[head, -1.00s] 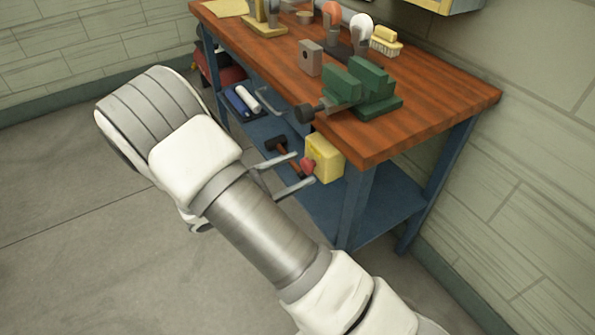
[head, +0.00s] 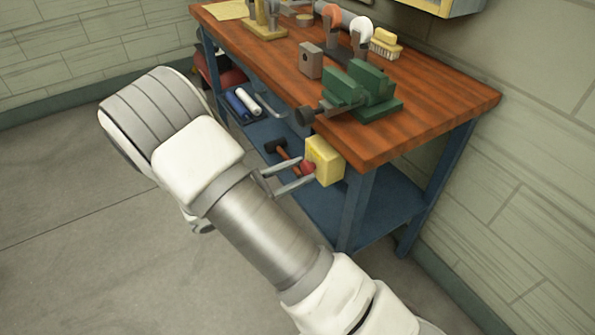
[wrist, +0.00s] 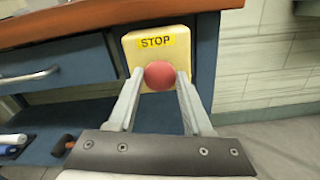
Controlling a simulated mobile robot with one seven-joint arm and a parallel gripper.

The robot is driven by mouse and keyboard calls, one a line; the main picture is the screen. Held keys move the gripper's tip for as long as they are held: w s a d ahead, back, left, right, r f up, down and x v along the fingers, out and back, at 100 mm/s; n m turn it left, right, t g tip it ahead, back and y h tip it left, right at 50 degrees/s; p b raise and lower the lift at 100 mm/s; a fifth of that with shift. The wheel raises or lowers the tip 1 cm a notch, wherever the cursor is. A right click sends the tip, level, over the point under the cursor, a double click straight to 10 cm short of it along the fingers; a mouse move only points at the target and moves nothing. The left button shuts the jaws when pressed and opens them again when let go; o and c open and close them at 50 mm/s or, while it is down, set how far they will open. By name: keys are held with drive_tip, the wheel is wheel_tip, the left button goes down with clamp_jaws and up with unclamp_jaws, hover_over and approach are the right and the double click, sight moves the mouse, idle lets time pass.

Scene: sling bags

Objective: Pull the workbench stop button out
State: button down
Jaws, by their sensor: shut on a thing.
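The stop button is a red round knob (wrist: 160,75) on a yellow box (wrist: 183,45) with a STOP label, fixed at the front of the workbench (head: 430,125) below its top. In the head view the knob (head: 308,167) shows at the left face of the yellow box (head: 328,163). My gripper (wrist: 158,82) is shut on the red knob, with one finger on each side of it in the wrist view. In the head view the fingers (head: 298,172) reach from the left to the knob.
A green vise (head: 365,90) stands on the bench top above the box, its handle jutting over the front edge. A drawer handle (wrist: 30,76) is left of the box in the wrist view. A hammer (head: 280,150) lies on the lower shelf. The floor at left is clear.

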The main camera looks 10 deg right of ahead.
drive_tip(key=shift+p+v, duration=0.55)
drive_tip(key=shift+v, duration=0.4)
drive_tip(key=shift+c, duration=1.5)
unclamp_jaws()
drive_tip(key=p+v, duration=0.2)
drive_tip(key=v, duration=1.5)
drive_tip(key=shift+a, duration=0.2)
